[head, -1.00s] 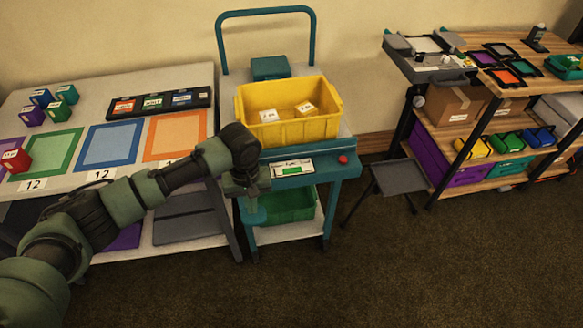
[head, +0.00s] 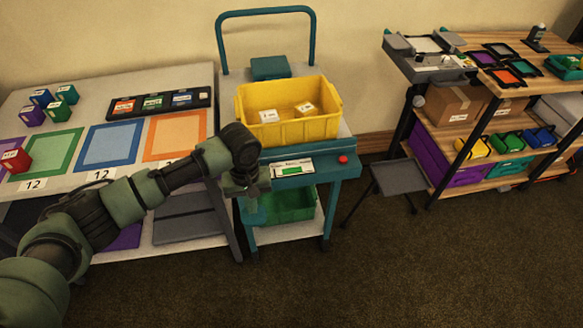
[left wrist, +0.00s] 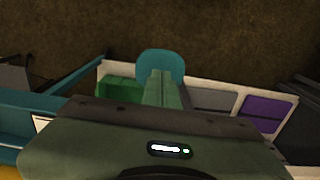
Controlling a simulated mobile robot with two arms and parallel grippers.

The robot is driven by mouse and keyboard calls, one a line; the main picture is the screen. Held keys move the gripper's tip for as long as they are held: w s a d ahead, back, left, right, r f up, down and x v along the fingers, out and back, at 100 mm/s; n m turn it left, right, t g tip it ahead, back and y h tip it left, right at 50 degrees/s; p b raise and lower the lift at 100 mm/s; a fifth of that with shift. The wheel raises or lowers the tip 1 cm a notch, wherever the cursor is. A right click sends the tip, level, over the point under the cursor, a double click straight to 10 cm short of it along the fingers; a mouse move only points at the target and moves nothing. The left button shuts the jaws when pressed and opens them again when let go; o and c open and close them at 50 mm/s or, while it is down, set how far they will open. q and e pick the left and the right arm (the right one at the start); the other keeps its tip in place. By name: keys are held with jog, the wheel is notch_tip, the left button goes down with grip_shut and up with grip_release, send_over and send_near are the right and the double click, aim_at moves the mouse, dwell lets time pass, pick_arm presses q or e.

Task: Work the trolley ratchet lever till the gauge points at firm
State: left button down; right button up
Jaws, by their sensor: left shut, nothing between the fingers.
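The teal trolley (head: 310,183) stands in the middle of the head view. On its front is a white gauge panel (head: 281,171) with a green mark; its lettering and pointer are too small to read. My left gripper (head: 251,204) points down at the trolley's front left corner, shut and empty. In the left wrist view, its closed fingers (left wrist: 163,90) overlap a rounded teal paddle (left wrist: 160,62), which looks like the lever's end. I cannot tell whether they touch it. The rest of the lever is hidden behind my arm and gripper. My right gripper is not in view.
A yellow bin (head: 290,128) with small boxes sits on the trolley, and a green bin (head: 290,207) on its lower shelf. A red button (head: 343,159) is at the front right. A table (head: 78,181) adjoins on the left. The floor in front is clear.

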aim_at(254, 217)
pick_arm(q)
jog(key=shift+s+f+b, duration=0.1)
jog(key=shift+f+b, duration=0.8)
jog(key=shift+f, duration=2.05)
notch_tip(254, 217, up, 10)
jog(key=p, duration=1)
jog(key=shift+f+p, duration=0.25)
jog(key=shift+p, duration=0.05)
jog(key=shift+f, duration=0.1)
